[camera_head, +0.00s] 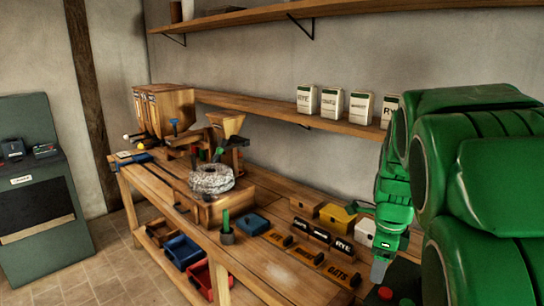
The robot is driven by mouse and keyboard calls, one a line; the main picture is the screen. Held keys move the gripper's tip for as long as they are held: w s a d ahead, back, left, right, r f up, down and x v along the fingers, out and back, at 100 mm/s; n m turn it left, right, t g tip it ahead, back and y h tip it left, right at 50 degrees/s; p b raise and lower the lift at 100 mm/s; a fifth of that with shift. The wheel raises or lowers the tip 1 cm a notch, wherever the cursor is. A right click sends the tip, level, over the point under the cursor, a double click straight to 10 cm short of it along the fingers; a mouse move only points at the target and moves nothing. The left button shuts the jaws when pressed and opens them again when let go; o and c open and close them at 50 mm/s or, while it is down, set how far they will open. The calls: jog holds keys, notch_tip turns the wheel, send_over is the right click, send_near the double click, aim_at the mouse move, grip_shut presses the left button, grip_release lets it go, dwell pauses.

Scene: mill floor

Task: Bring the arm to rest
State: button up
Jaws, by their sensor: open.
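My green arm (470,170) fills the right side of the head view. It reaches down over the right end of the wooden workbench (165,187). My gripper (378,272) is at the arm's lower end, small and grey, near the bench's front right edge. It is open, and I see nothing held in it. Its fingers are too small to make out clearly.
A millstone (210,178) and wooden hoppers (172,110) stand further left. A shelf (260,106) holds white packets (332,102). The tiled floor (110,262) is clear at left.

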jog(key=s+a+f+n, duration=0.2)
jog(key=s+a+n, duration=1)
jog(key=n, duration=0.4)
jog(key=s+d+n+g, duration=0.1)
jog(key=s+n, duration=0.6)
jog(key=s, duration=0.9)
jog(key=shift+d+r+g, duration=0.15)
jog(key=shift+r+g, duration=0.1)
jog(key=shift+g, duration=0.35)
